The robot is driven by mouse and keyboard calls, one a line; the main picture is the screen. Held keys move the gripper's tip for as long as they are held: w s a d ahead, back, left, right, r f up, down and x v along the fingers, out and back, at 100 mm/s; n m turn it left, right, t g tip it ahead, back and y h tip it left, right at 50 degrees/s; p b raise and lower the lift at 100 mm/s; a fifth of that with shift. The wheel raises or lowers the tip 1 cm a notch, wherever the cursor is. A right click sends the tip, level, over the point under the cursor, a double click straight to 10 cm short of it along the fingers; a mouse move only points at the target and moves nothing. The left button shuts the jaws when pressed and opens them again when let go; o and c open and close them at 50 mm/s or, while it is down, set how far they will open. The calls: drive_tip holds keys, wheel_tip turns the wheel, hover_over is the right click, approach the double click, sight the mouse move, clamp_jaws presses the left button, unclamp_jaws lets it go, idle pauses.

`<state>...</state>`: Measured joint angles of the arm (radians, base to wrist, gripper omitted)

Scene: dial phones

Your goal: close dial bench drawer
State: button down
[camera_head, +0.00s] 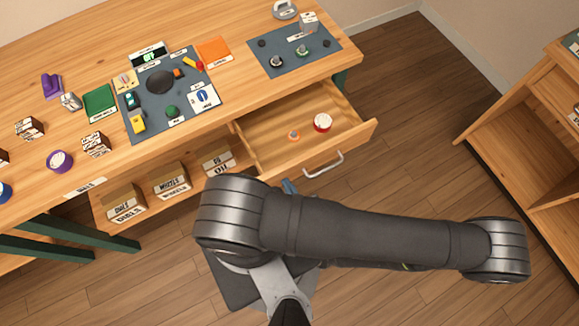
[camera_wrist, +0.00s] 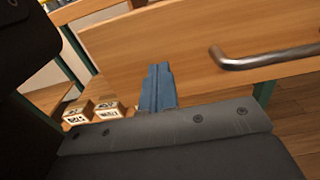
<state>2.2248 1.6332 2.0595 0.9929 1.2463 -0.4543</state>
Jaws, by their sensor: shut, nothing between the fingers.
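The wooden bench drawer (camera_head: 360,129) stands pulled out from under the right part of the bench (camera_head: 225,106) in the head view. I cannot tell whether the fingertips touch the panel. In the head view my arm mostly hides the gripper.
A lower shelf left of the drawer holds several labelled boxes (camera_head: 171,180). The bench top carries grey mats (camera_head: 205,118) with small parts. A wooden shelf unit (camera_head: 520,130) stands at the right. The floor (camera_head: 410,120) between is clear.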

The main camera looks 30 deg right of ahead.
sight(260, 141)
drive_tip(key=w, duration=2)
drive_tip(key=shift+a, duration=0.1)
drive_tip(key=shift+w, duration=1.05)
drive_tip(key=shift+w+r, duration=0.1)
drive_tip(key=shift+s, duration=7.3)
